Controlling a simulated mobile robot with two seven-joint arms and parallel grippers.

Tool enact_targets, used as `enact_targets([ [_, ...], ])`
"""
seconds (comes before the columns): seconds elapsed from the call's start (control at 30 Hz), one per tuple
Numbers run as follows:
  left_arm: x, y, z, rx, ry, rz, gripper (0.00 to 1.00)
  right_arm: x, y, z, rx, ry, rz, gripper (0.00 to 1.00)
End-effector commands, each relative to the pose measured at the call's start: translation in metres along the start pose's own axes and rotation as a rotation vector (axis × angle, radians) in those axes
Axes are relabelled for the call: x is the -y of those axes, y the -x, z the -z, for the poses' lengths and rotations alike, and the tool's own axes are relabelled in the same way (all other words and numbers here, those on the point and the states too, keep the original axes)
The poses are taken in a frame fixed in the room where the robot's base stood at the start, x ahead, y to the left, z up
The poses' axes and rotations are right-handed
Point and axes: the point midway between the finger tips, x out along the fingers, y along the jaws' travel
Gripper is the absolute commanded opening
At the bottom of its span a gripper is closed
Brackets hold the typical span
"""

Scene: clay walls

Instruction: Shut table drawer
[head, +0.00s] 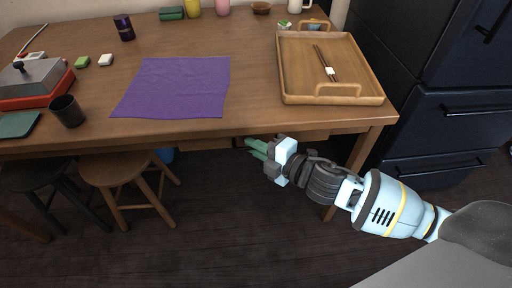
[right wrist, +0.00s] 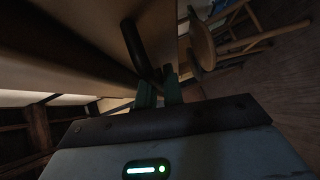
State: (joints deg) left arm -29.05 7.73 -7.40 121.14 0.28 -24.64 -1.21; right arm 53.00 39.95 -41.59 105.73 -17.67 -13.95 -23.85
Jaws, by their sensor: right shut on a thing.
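The wooden table (head: 262,85) has drawer fronts under its front edge. The drawer (head: 303,135) at my right gripper is mostly hidden below the tabletop in the head view. In the right wrist view its wooden front (right wrist: 160,22) carries a dark bar handle (right wrist: 136,46). My right gripper (head: 256,148) is just under the table's front edge. Its green fingers (right wrist: 160,94) are closed on the handle's near end in the right wrist view. How far the drawer stands out is hard to tell. My left gripper is not in view.
A wooden tray (head: 333,99) with chopsticks stands on the table's right end, above my right arm. A purple cloth (head: 176,87) lies mid-table. A wooden stool (head: 118,168) stands at the left under the edge. Dark cabinets (head: 440,130) stand at the right. The floor in front is clear.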

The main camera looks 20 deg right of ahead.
Motion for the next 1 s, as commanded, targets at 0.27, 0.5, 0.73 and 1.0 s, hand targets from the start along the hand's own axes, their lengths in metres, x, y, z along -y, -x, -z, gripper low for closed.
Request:
enact_targets([
  [0.27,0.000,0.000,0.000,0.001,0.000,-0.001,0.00,-0.003,-0.001,-0.003,0.007,0.002,-0.004,0.18],
  [0.5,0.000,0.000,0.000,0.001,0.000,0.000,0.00,-0.004,0.002,-0.003,0.007,0.002,-0.005,0.18],
  [0.73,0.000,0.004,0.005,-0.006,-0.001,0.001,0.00,-0.002,0.030,-0.002,0.006,0.000,-0.001,0.18],
  [1.0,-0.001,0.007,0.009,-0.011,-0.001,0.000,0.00,-0.001,0.064,-0.002,0.006,0.000,0.000,0.18],
])
